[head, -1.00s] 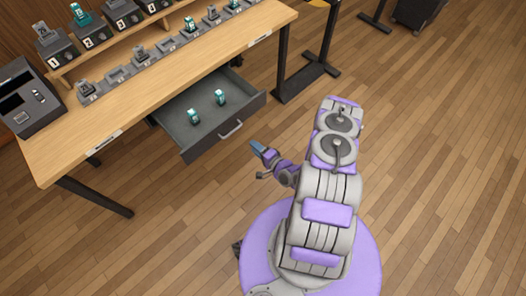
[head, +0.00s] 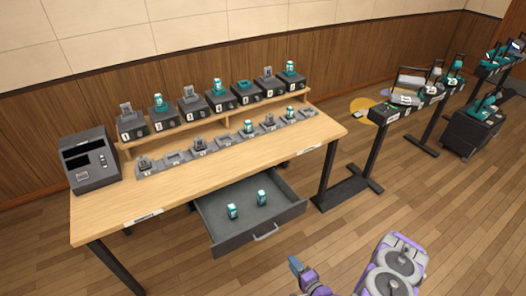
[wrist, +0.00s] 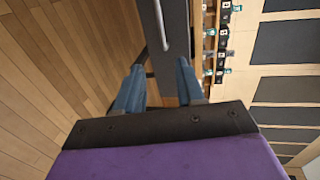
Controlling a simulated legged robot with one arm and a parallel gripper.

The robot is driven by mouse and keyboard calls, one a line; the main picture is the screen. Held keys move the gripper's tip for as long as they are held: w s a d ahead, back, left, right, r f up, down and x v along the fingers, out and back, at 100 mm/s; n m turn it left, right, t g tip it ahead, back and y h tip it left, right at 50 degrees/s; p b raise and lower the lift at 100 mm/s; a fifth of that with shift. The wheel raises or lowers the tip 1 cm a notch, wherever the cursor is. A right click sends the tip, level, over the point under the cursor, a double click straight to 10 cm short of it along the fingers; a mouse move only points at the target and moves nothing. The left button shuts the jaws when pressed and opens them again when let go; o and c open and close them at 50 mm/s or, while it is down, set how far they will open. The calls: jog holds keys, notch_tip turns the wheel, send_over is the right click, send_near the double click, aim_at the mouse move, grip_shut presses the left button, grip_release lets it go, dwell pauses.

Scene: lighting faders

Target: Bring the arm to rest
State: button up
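My gripper (head: 296,268) shows low in the head view, in front of the open drawer and apart from it. In the wrist view my gripper (wrist: 158,85) has its two blue fingers spread well apart, with nothing between them. My purple and grey arm is folded at the bottom right of the head view. The open drawer (head: 285,222) holds two teal-and-white pieces (head: 232,211), (head: 262,197), standing apart inside it. The drawer's handle (wrist: 160,22) lies beyond the fingers in the wrist view.
The wooden table (head: 100,215) carries a dark console (head: 90,160), a row of grey slots and a raised shelf (head: 215,118) of numbered boxes with teal and grey pieces. A second stand (head: 385,113) is at the right. The floor right of the drawer is clear.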

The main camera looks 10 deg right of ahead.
jog(key=w+d+r+n+g+h, duration=0.2)
jog(key=w+d+r+n+g, duration=0.5)
jog(key=r+n, duration=0.15)
notch_tip(320, 180, up, 15)
jog(key=s+n+g+h, duration=0.3)
jog(key=g+h, duration=0.1)
jog(key=s+a+r+g, duration=0.1)
jog(key=s+a+r, duration=0.2)
jog(key=s+r, duration=0.35)
jog(key=s+a+r+g, duration=0.2)
jog(key=s+a+r, duration=0.1)
jog(key=s+r, duration=0.4)
jog(key=s+a+r+n+g, duration=0.1)
jog(key=s+a+r, duration=0.2)
jog(key=s, duration=0.2)
jog(key=s+a+r+n, duration=0.1)
jog(key=s+a+r, duration=0.2)
jog(key=s, duration=0.3)
jog(key=s+a+r+n+g+y, duration=0.1)
jog(key=s+a+r, duration=0.2)
jog(key=s, duration=0.3)
jog(key=shift+s+a+r+g, duration=0.2)
jog(key=shift+s+a+g, duration=0.1)
jog(key=shift+a, duration=0.15)
